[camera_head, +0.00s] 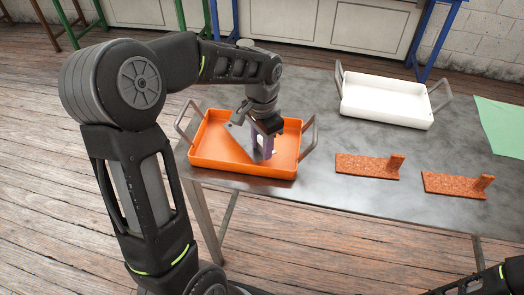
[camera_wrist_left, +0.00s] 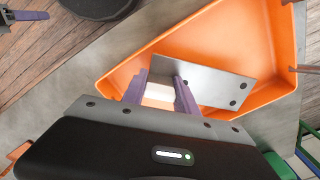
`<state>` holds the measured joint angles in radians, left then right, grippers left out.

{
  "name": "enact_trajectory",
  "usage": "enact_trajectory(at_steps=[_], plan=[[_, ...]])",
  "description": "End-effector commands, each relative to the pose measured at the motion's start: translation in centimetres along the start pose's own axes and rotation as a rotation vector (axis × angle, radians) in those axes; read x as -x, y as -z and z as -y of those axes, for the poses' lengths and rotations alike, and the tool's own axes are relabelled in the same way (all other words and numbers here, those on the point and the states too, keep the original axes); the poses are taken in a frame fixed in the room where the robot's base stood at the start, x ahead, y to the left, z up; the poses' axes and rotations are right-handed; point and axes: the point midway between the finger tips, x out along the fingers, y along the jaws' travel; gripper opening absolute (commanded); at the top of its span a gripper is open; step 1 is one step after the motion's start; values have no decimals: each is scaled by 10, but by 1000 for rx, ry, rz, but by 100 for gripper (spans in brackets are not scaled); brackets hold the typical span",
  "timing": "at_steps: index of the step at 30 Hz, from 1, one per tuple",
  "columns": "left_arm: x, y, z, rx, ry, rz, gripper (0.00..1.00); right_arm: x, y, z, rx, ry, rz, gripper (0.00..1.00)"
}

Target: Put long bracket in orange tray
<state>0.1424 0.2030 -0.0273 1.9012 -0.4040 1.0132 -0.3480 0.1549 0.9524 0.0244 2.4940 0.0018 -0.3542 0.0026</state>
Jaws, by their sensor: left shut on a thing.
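The long bracket is a grey metal plate with dark holes (camera_wrist_left: 215,82). In the head view it shows as a tilted grey plate (camera_head: 239,126) over the orange tray. My left gripper (camera_head: 262,146) points down inside the tray's outline, shut on the bracket. In the left wrist view its purple fingers (camera_wrist_left: 160,93) close on a pale part at the bracket's near end. Whether the bracket touches the tray floor is unclear. The orange tray (camera_head: 240,171) has two grey handles. My right gripper shows partly in the left wrist view (camera_wrist_left: 30,15), away from the tray.
A white tray (camera_head: 385,118) with grey handles stands at the back right of the grey table (camera_head: 330,205). Two reddish-brown stands (camera_head: 362,170) (camera_head: 450,186) with short uprights are right of the orange tray. A green sheet (camera_head: 505,125) lies at the right edge.

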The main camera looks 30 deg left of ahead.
Motion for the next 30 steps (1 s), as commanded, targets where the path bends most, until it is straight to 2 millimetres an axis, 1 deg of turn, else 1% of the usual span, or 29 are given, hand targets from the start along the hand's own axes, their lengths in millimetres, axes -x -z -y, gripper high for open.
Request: enact_trajectory(at_steps=[3, 6, 18, 19, 27, 30], plan=[[-15, 0, 0, 0, 0, 1, 0, 3, 0, 1, -1, -1, 1, 35], [-24, 0, 0, 1, 0, -1, 0, 4, 0, 1, -1, -1, 1, 35], [-30, 1, 0, 0, 1, -2, 0, 1, 0, 0, -1, -1, 1, 35], [-31, 0, 0, 1, -1, 1, 36, 1, 0, 0, -1, -1, 1, 35], [-30, 0, 0, 1, -1, 1, 57, 1, 0, 0, 0, 0, 1, 35], [-30, 0, 0, 1, -1, 1, 57, 1, 0, 0, 0, 0, 0, 35]])
